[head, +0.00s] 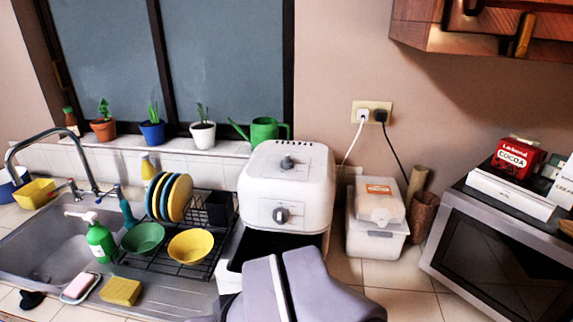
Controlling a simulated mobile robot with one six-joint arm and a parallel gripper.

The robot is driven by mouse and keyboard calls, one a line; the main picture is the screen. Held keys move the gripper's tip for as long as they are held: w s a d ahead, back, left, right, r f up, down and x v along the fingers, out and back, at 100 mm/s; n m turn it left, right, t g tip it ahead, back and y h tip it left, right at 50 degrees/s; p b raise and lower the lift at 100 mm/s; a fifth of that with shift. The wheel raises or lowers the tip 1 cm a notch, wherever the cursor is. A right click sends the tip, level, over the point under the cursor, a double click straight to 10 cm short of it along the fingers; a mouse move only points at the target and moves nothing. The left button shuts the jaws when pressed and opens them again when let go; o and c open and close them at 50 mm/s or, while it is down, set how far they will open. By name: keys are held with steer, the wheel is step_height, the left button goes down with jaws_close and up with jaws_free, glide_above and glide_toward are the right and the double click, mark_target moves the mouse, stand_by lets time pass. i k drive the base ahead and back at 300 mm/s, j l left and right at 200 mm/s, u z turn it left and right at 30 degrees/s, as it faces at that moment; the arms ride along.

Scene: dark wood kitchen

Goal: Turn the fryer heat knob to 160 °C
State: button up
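The white fryer (314,191) stands on the counter in the middle of the head view, beside the dish rack. It has two grey knobs: one on the sloped top (287,162) and one on the front face (281,214). Their markings are too small to read, so I cannot tell which is the heat knob or what it is set to. A dark opening shows under the front face. My pale grey arm links are in front of the fryer's lower part at the bottom of the view. My gripper's fingers do not show.
The dish rack (190,253) with plates and bowls is left of the fryer, and the sink (50,250) is farther left. A white container (376,237) and a microwave (490,262) stand to the right. Bare tiled counter (385,272) lies between fryer and microwave.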

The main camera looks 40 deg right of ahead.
mark_target(286, 164)
steer(key=i+j+z, duration=0.1)
steer(key=z, duration=0.3)
steer(key=j+z, duration=0.25)
steer(key=z, duration=0.15)
steer(key=i+j+z, duration=0.1)
steer(key=j+z, duration=0.15)
steer(key=z, duration=0.2)
steer(key=j+z, duration=0.25)
steer(key=z, duration=0.15)
